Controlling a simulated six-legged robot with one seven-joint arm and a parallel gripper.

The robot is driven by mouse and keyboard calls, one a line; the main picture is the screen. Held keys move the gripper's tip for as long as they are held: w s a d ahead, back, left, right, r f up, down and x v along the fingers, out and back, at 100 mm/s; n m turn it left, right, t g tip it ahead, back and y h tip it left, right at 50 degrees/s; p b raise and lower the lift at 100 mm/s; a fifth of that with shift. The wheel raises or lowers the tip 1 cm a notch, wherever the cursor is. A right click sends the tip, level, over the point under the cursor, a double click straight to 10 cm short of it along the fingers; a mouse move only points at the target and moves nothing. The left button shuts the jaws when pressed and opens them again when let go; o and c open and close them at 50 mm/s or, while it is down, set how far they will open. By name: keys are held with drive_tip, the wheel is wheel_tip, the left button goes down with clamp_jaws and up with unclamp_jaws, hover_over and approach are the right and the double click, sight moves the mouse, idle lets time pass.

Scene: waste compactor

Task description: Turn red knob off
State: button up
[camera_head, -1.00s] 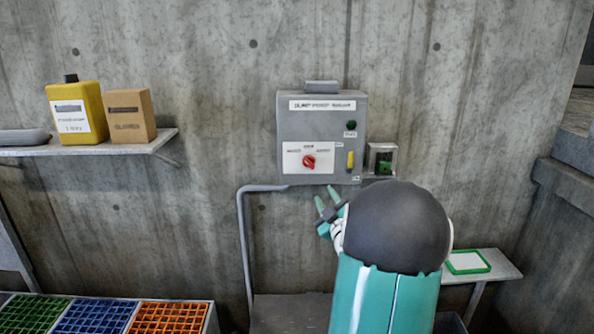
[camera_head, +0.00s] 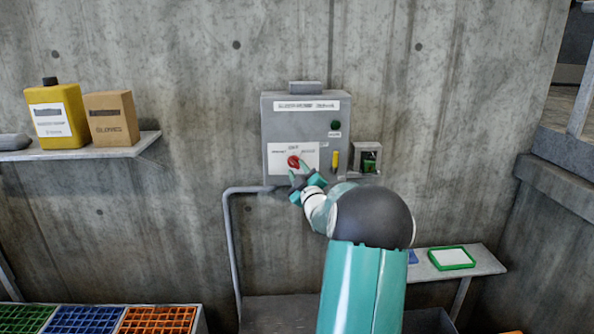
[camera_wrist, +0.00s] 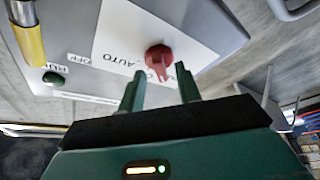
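The red knob (camera_head: 293,161) sits on a white label plate on the front of a grey control box (camera_head: 276,118) on the concrete wall. In the wrist view the red knob (camera_wrist: 159,58) lies just beyond my fingertips, roughly between them and apart from them. My gripper (camera_head: 308,177) is just below and right of the knob in the head view. Part of the label's lettering is hidden by my fingers.
The box also bears a green button (camera_head: 336,125) and a yellow handle (camera_head: 335,160). A small grey box (camera_head: 367,158) is mounted to its right. A pipe (camera_head: 229,230) runs down at its left. A shelf (camera_head: 140,147) holds a yellow jug (camera_head: 58,115) and a cardboard box (camera_head: 111,118).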

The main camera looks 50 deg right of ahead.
drive_tip(key=shift+w+d+r, duration=0.15)
drive_tip(key=shift+w+d, duration=0.15)
drive_tip(key=shift+w, duration=0.15)
drive_tip(key=shift+c, duration=0.4)
clamp_jaws()
drive_tip(key=shift+m, duration=0.4)
drive_tip(key=m+h, duration=0.1)
drive_tip(key=m, duration=0.1)
drive_tip(key=m+h, duration=0.1)
drive_tip(key=m, duration=0.1)
drive_tip(key=m+g+h, duration=0.1)
drive_tip(key=m, duration=0.1)
drive_tip(key=shift+w+a+m, duration=0.25)
drive_tip(key=shift+m, duration=0.05)
drive_tip(key=shift+m+g+h, duration=0.45)
drive_tip(key=shift+m+h, duration=0.2)
drive_tip(key=shift+m, duration=0.65)
drive_tip(key=shift+m+g+h, duration=0.45)
drive_tip(key=shift+m+h, duration=0.2)
drive_tip(key=shift+m, duration=0.65)
